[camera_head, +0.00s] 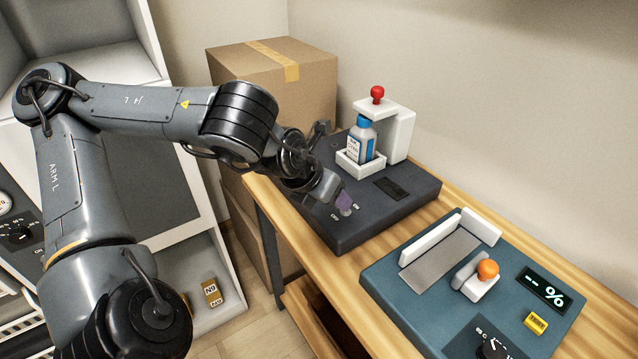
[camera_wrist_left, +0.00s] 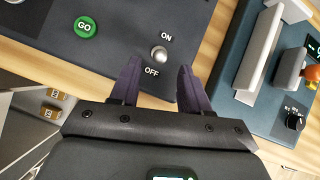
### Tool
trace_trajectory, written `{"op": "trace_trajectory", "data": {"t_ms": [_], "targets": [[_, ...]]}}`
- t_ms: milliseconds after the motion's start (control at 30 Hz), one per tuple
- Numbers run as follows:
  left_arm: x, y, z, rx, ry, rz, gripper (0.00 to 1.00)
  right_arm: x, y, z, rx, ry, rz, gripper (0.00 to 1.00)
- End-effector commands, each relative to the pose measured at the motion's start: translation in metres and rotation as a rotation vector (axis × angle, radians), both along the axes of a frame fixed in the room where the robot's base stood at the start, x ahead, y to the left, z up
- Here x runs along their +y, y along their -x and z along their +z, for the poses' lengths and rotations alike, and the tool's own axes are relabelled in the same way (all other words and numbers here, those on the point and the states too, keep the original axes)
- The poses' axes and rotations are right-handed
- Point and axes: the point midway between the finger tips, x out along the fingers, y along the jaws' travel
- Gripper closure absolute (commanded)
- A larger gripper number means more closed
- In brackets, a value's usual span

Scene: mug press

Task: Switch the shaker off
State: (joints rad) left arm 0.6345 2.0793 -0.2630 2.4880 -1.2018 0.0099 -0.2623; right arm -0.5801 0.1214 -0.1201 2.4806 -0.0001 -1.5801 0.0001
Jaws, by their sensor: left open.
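The shaker (camera_head: 392,205) is a dark box on the wooden bench, with a white holder clasping a blue-capped bottle (camera_head: 362,140). In the left wrist view its silver toggle switch (camera_wrist_left: 158,56) sits between the labels ON and OFF. Which way the lever leans I cannot tell. My left gripper (camera_wrist_left: 157,73) is open and empty, its purple fingers pointing at the shaker's front edge with the switch ahead of the gap between them. In the head view the left gripper (camera_head: 344,201) is over the front of the shaker and partly hides the panel. My right gripper is out of view.
A green GO button (camera_wrist_left: 87,27) is on the shaker, left of the switch in the wrist view. A teal device (camera_head: 405,318) with an orange knob (camera_head: 488,270) and a percent display (camera_head: 545,289) stands to the right. Cardboard boxes (camera_head: 275,85) are behind my left arm.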

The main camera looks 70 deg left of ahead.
Motion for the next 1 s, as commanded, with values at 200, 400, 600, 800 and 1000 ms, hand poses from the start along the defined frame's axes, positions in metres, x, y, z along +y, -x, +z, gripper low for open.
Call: {"op": "trace_trajectory", "data": {"t_ms": [200, 400, 600, 800, 1000], "targets": [[-0.007, 0.020, 0.027, -0.006, -0.003, 0.001, 0.54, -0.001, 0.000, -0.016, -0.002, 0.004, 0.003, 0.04], [-0.013, 0.034, 0.051, -0.004, -0.002, 0.000, 0.54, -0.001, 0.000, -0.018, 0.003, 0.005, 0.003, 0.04], [-0.015, 0.040, 0.058, -0.002, 0.000, 0.001, 0.54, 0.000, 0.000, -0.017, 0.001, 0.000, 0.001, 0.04], [-0.016, 0.040, 0.059, -0.001, 0.000, 0.000, 0.54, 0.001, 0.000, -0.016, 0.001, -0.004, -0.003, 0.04], [-0.016, 0.040, 0.059, -0.001, 0.000, 0.000, 0.54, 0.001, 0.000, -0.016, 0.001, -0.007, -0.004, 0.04]]}}
